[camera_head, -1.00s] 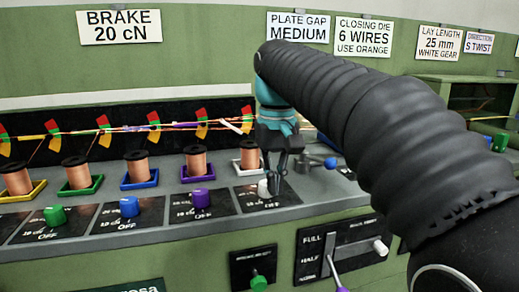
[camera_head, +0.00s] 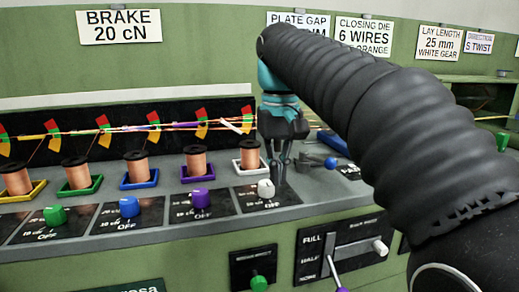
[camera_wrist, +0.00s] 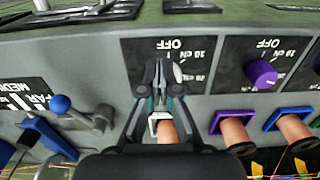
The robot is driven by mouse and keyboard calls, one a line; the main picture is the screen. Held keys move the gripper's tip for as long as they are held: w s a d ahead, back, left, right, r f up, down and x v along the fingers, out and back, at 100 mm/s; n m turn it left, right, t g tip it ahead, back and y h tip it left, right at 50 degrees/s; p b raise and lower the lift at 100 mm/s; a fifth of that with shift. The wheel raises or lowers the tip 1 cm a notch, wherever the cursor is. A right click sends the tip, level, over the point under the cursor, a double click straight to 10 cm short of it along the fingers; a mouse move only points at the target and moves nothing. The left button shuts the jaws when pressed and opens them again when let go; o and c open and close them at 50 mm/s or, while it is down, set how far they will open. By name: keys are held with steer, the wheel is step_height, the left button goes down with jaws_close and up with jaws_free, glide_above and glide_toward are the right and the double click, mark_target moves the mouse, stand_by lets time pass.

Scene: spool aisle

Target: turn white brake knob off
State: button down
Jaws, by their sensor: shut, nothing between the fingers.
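The white brake knob (camera_head: 266,188) stands on its black dial plate (camera_head: 278,200) at the right end of the knob row. In the head view it shows clear of the fingers, just left of them. My gripper (camera_head: 277,180) is shut and empty, pointing down close beside the knob. The OFF label is legible on the plate there, but I cannot tell which mark the knob points at.
Purple (camera_head: 201,198), blue (camera_head: 129,207) and green (camera_head: 55,215) knobs stand to the left. Copper spools, including one in a white frame (camera_head: 239,167), line the back. A blue-ball lever (camera_head: 330,162) is at the right. A slotted lever panel (camera_head: 340,248) is below.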

step_height(320, 180, up, 4)
steer(key=shift+f, duration=0.2)
steer(key=s+d+f+m+t, duration=0.1)
steer(key=s+d+f+t, duration=0.1)
steer(key=s+d+f, duration=0.2)
steer(key=s+d+f+m+t, duration=0.1)
steer(key=s+d+f, duration=0.3)
steer(key=s+f, duration=0.4)
steer(key=s+d+f+m+t, duration=0.1)
steer(key=s+d+f, duration=0.3)
steer(key=f, duration=0.8)
steer(key=shift+s+f+t, duration=0.25)
steer(key=shift+s+t, duration=0.55)
steer(key=shift+s, duration=0.1)
